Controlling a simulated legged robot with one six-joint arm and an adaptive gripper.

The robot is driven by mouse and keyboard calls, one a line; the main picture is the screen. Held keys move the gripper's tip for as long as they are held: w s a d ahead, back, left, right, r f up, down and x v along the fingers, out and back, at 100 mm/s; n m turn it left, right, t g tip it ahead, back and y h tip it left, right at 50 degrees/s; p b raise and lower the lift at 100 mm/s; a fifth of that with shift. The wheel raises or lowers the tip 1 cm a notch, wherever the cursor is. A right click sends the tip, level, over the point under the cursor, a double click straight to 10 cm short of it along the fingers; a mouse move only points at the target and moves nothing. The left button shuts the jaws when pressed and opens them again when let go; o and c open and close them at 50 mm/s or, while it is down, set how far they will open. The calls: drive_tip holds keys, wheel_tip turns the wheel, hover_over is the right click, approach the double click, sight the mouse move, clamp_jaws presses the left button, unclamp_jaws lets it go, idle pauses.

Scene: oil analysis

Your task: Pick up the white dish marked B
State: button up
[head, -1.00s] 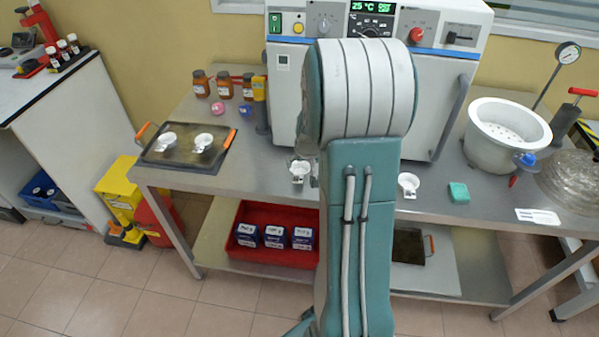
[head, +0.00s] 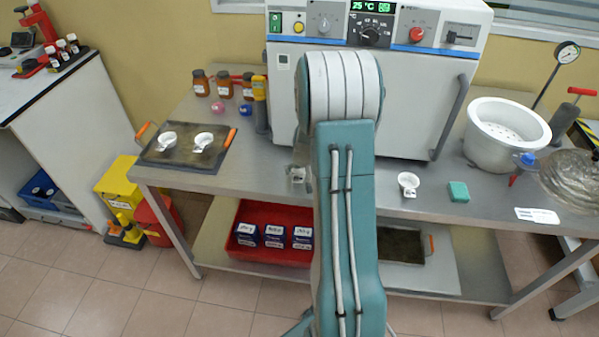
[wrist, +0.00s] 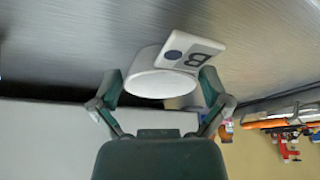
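The white dish marked B (wrist: 155,82) is a small round cup with a flat tab bearing a black B and a dark dot. In the wrist view it is between the two fingertips of my gripper (wrist: 160,82), which sit close against its left and right sides. I cannot tell whether they grip it. The dish appears at or very near the steel bench top.
Another white dish (head: 408,181) and a green block (head: 458,191) are on the bench (head: 480,205) right of my arm. Two white dishes (head: 167,140) (head: 203,141) stand on a dark tray (head: 165,158) at left. The oven (head: 420,95) stands close behind; a white pot (head: 505,135) is at right.

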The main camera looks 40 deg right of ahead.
drive_tip(key=c, duration=0.5)
drive_tip(key=shift+c, duration=0.2)
